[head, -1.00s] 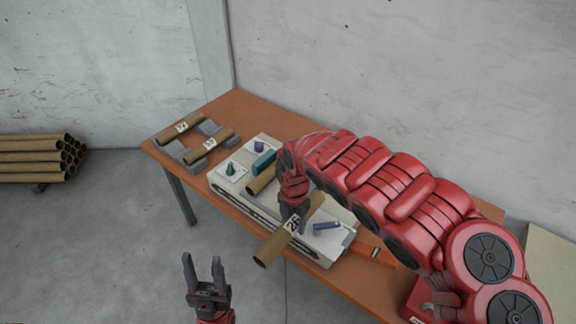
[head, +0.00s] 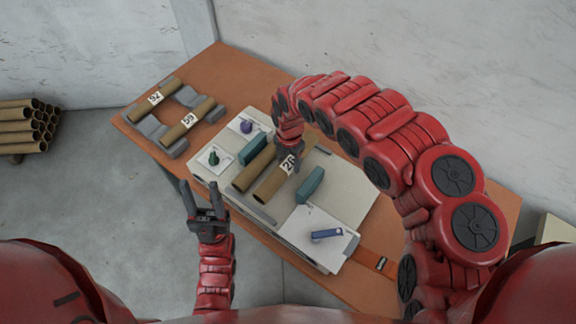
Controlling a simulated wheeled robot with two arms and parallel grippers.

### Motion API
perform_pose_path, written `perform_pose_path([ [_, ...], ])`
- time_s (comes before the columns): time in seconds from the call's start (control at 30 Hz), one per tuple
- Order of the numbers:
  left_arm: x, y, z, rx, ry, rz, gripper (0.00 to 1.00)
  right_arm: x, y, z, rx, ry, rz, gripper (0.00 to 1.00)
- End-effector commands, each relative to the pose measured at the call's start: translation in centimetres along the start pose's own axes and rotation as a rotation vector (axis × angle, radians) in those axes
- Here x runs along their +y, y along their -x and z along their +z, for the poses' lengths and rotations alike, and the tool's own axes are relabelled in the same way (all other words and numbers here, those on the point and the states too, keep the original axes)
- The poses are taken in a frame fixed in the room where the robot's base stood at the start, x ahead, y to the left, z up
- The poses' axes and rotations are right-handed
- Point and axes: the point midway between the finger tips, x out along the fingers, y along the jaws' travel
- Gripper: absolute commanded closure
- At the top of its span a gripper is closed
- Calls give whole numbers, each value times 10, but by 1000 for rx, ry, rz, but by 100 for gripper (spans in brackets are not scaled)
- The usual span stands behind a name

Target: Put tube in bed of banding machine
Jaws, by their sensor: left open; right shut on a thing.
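A brown cardboard tube with a white number label (head: 272,186) lies along the bed of the white banding machine (head: 338,188). My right gripper (head: 288,160) is shut on this tube near its label, from above. A second brown tube (head: 252,170) lies just left of it on the machine, roughly parallel. Teal blocks stand on both sides of the pair, one at the left (head: 256,148) and one at the right (head: 311,185). Whether the held tube rests fully on the bed is hard to tell. My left gripper (head: 204,197) is open and empty, off the table's front edge.
Two labelled tubes (head: 158,97) (head: 186,124) rest on grey holders at the table's far left. A stack of tubes (head: 24,128) stands by the left wall.

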Motion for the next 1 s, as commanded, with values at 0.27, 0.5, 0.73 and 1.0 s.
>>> perform_pose_path([
  [0.27, 0, -6, -1, 0, 0, 0, 50, 0, -26, -2, 4, 1, -1, 97],
  [0.5, 0, -9, -2, 0, 0, 0, 50, 0, -44, 0, -1, -1, 0, 97],
  [0.73, 0, -9, -1, 0, 0, 0, 50, 0, -44, 1, -2, -1, 0, 97],
  [1.0, 0, -7, -1, 0, 0, 0, 50, 0, -47, 1, -2, -1, -1, 12],
])
